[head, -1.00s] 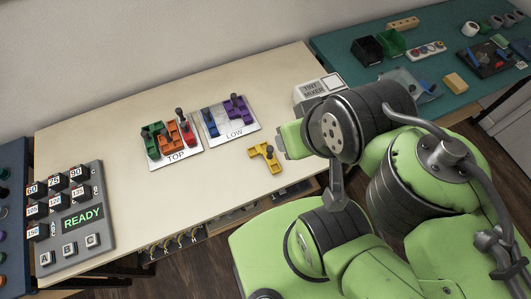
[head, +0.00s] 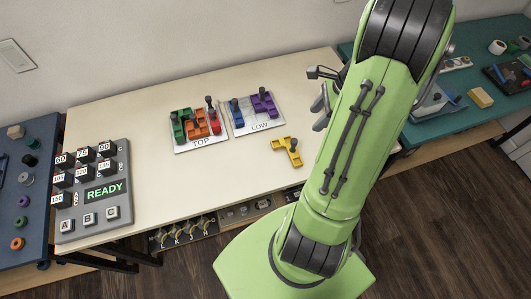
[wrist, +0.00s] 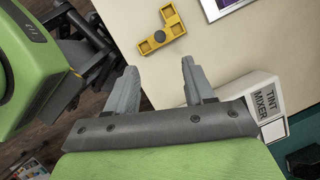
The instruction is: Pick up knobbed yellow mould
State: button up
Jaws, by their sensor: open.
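The knobbed yellow mould (head: 291,151) is an angular yellow piece with a dark knob, lying on the cream table near its front edge, right of centre. In the wrist view the mould (wrist: 162,32) lies beyond the fingertips, near the top. My gripper (wrist: 157,68) is open and empty, its two grey fingers spread apart, not touching the mould. In the head view my gripper (head: 320,98) shows partly, up and right of the mould; my green arm hides the rest.
A TOP board (head: 203,146) holds green, orange and red moulds; a LOW board (head: 262,125) holds blue and purple ones. A READY panel (head: 123,208) stands at left. The tint mixer (wrist: 258,88) is beside my gripper. Bare table surrounds the mould.

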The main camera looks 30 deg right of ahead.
aim_at(293, 144)
jog(key=shift+m, duration=0.5)
jog(key=b+x, duration=0.5)
jog(key=x, duration=1.2)
jog(key=shift+s+d, duration=0.1)
jog(key=shift+d, duration=0.05)
jog(key=shift+r, duration=0.1)
grip_shut()
